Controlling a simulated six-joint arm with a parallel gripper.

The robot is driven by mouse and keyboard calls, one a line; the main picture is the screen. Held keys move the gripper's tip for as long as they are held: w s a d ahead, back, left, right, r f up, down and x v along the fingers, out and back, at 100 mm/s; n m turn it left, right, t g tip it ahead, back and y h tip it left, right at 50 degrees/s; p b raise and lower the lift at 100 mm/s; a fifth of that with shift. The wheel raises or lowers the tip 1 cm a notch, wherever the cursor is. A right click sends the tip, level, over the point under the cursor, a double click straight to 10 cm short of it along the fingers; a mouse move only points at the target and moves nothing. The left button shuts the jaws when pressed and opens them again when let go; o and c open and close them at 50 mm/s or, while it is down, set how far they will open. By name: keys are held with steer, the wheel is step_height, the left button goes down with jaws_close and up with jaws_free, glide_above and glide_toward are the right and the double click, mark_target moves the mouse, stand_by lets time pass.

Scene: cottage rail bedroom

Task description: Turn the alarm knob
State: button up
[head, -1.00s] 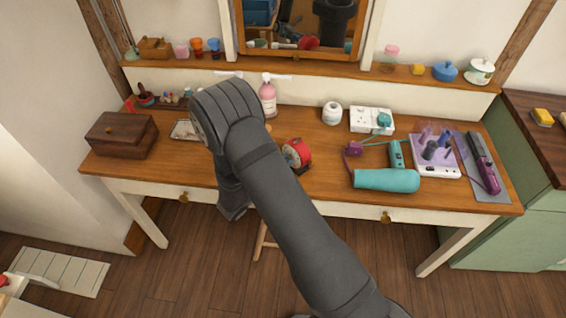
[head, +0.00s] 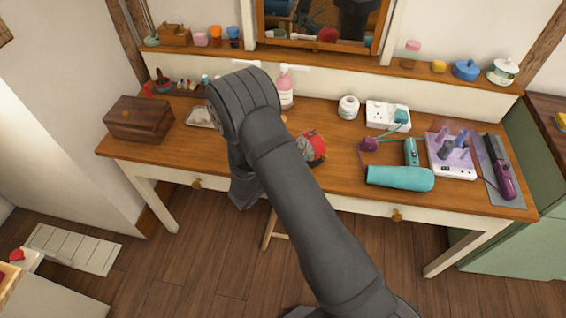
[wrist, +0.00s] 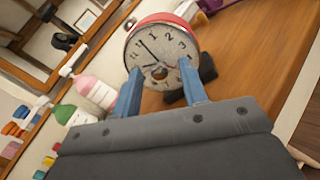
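A red alarm clock (head: 313,147) stands on the wooden desk, partly hidden by my arm in the head view. In the wrist view the clock (wrist: 146,54) shows its white numbered dial, tilted in the picture. A small brownish round knob (wrist: 159,72) sits at the lower middle of the dial. My gripper (wrist: 160,66) is open, its two blue fingers apart on either side of the knob, in front of the dial. Nothing is held between them. Whether a finger touches the clock cannot be told.
A pink pump bottle (head: 286,88) and a white jar (head: 348,107) stand behind the clock. A teal hair dryer (head: 400,178) lies to its right. A wooden box (head: 139,119) sits at the desk's left. The desk front between clock and dryer is bare.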

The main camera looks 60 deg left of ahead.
steer(key=s+d, duration=0.2)
steer(key=s, duration=1.5)
steer(key=shift+d+f, duration=0.15)
steer(key=shift+f, duration=0.2)
steer(key=w+n, duration=0.2)
steer(key=w, duration=0.3)
steer(key=w+a+n, duration=0.1)
steer(key=w+n, duration=0.1)
steer(key=w, duration=0.4)
steer(key=w+a+r+n+y, duration=0.1)
steer(key=w+n, duration=0.1)
steer(key=w, duration=0.3)
steer(key=shift+w+n+g, duration=0.3)
steer(key=shift+n, duration=0.1)
steer(key=shift+c, duration=0.5)
jaws_close()
